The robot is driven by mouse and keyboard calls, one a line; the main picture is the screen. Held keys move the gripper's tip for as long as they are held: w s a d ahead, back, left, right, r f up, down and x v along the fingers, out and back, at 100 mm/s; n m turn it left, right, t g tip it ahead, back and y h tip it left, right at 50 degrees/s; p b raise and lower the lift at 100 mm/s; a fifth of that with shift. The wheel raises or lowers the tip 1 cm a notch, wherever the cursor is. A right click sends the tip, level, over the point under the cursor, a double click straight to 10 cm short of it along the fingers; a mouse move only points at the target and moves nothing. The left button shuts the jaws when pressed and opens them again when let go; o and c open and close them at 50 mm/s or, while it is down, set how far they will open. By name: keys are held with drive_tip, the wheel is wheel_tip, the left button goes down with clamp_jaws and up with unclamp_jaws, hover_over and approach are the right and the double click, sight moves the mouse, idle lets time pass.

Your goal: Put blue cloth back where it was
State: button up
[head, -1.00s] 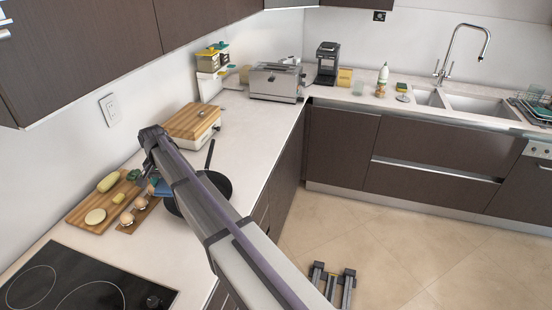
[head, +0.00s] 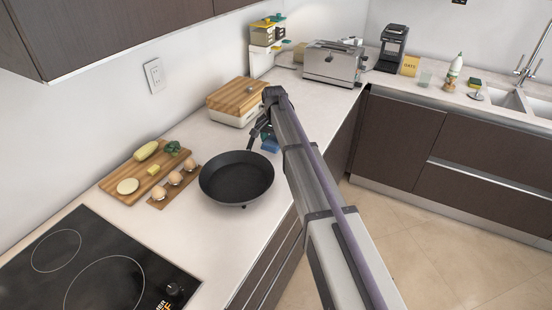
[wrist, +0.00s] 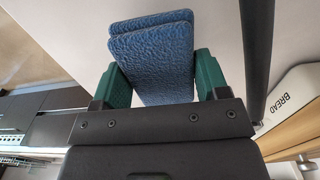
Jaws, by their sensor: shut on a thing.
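The blue cloth (wrist: 152,62) is a folded, textured piece held between the green fingers of my gripper (wrist: 158,85) in the wrist view. My gripper is shut on it. In the head view the cloth shows as a small blue patch (head: 270,145), partly hidden by my arm. It is held beside the right rim of the black frying pan (head: 237,180), over the counter. Whether it touches the counter cannot be told.
A bread box (head: 235,101) with a wooden lid stands behind the pan. A cutting board (head: 133,167) with food and an egg holder (head: 158,201) lie left of it. A toaster (head: 333,63) and coffee machine (head: 392,47) stand farther back. Counter (head: 225,235) in front of the pan is clear.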

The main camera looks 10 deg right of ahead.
sight(274, 140)
drive_tip(key=shift+f, duration=0.25)
wheel_tip(274, 140, down, 4)
drive_tip(key=b, duration=0.3)
drive_tip(key=shift+b, duration=0.35)
drive_tip(key=shift+r, duration=0.35)
drive_tip(key=shift+f, duration=0.25)
drive_tip(key=o, duration=0.9)
drive_tip(key=shift+r, duration=0.1)
wheel_tip(274, 140, up, 13)
drive_tip(key=p, duration=1.3)
drive_tip(key=shift+d+f, duration=0.1)
drive_tip(key=shift+f, duration=0.1)
drive_tip(key=shift+s+f, duration=0.1)
